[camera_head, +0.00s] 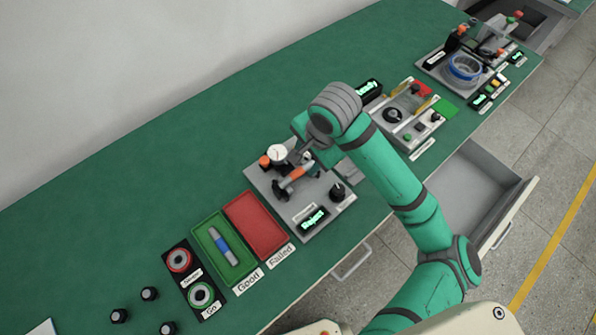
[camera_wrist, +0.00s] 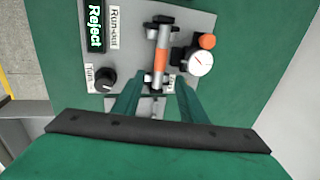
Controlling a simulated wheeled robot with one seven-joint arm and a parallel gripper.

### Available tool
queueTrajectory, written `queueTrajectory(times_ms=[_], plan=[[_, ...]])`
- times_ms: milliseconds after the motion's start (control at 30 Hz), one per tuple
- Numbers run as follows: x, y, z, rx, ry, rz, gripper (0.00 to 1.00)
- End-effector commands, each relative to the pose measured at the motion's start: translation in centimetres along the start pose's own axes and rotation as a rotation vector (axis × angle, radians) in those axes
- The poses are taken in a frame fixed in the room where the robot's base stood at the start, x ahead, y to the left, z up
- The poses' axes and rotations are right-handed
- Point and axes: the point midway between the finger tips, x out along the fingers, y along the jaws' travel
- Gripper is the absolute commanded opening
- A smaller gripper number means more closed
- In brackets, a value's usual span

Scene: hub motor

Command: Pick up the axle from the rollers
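An axle with an orange band (camera_head: 296,174) lies across the rollers on the grey run-out plate (camera_head: 262,183) in the head view. In the wrist view the axle (camera_wrist: 161,60) runs up the picture, between two dark supports. My gripper (camera_wrist: 157,78) is open. Its two green fingers stand apart, left and right of the axle's lower end, with a gap on each side. I cannot tell how far above the axle they are. In the head view my arm hides the fingertips. The dial gauge (camera_wrist: 201,62) stands right beside the axle.
The display (camera_wrist: 95,28) reads Reject, with a black knob (camera_wrist: 105,79) beside it. The red Failed tray (camera_head: 257,224) is empty. The green Good tray (camera_head: 207,233) holds a blue-banded axle (camera_head: 221,245). Two buttons (camera_head: 180,260) stand left of it.

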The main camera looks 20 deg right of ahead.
Motion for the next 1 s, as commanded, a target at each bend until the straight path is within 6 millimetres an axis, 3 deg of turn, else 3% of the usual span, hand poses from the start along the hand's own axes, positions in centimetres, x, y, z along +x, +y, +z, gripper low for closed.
queueTrajectory(times_ms=[233,600,867,1000], plan=[[1.6,0.1,0.3,-0.001,0.0,0.001,0.39],[5.7,0.7,0.7,0.006,0.001,0.001,0.39],[5.9,0.6,0.8,0.005,0.001,0.0,0.39],[5.9,0.6,0.8,0.004,0.001,0.0,0.08]])
